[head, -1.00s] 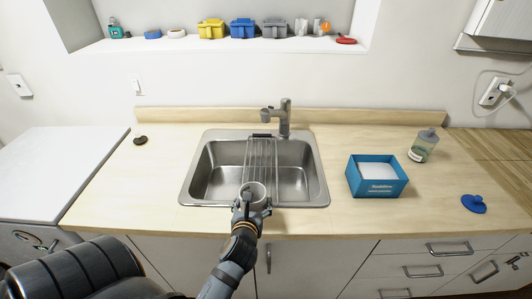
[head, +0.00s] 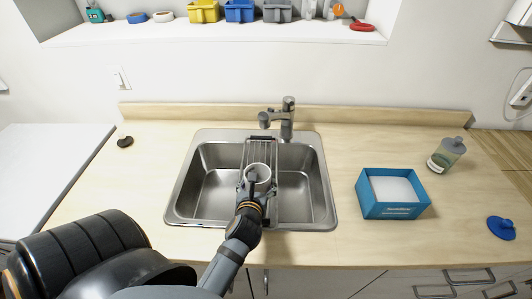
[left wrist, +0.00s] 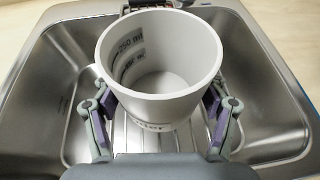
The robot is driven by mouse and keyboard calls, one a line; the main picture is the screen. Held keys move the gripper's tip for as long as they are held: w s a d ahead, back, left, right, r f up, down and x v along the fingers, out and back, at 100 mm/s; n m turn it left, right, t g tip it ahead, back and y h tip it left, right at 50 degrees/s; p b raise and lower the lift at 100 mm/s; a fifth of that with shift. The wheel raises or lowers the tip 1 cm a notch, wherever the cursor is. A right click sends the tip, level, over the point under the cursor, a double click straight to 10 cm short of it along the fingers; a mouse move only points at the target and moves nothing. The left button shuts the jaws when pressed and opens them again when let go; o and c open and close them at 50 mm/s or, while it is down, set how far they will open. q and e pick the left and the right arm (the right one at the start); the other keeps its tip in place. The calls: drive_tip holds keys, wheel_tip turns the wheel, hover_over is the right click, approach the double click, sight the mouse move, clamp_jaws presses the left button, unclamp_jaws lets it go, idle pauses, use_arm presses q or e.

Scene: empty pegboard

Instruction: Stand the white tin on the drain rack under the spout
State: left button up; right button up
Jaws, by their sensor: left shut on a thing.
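The white tin (head: 258,172) is an open, upright cup in my left gripper (head: 256,187), over the sink. In the left wrist view the tin (left wrist: 160,60) shows dark markings inside, and the fingers of the gripper (left wrist: 160,120) close on it from both sides. The drain rack (head: 262,148) is a set of wire bars across the sink, partly hidden behind the tin. Whether the tin's base touches the bars cannot be told. The spout (head: 264,119) of the grey faucet is above the rack's far end, beyond the tin. My right gripper is not in view.
The steel sink (head: 205,190) surrounds the rack. A blue box (head: 390,210) with white contents, a bottle (head: 446,157) and a blue item (head: 501,228) are on the counter at right. A small dark item (head: 125,141) lies at left. Several bins line the shelf behind.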

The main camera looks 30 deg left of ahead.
use_arm(q)
drive_tip(key=w+a, duration=0.1)
drive_tip(key=w+r+p, duration=0.1)
drive_tip(key=w, duration=0.1)
drive_tip(key=w+a, duration=0.1)
drive_tip(key=w, duration=0.1)
drive_tip(key=shift+w+a+r, duration=0.2)
drive_tip(key=shift+a, duration=0.1)
drive_tip(key=p, duration=0.2)
hover_over(265, 158)
drive_tip(key=shift+d+f, duration=0.1)
drive_tip(key=shift+f, duration=0.3)
drive_tip(key=shift+w, duration=0.15)
drive_tip(key=shift+f, duration=0.45)
wheel_tip(265, 158, down, 2)
drive_tip(key=shift+f, duration=0.35)
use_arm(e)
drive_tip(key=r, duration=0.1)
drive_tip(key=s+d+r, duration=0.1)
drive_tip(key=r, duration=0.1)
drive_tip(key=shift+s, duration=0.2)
use_arm(q)
drive_tip(key=shift+f, duration=0.1)
drive_tip(key=o, duration=1.6)
drive_tip(key=shift+c, duration=0.2)
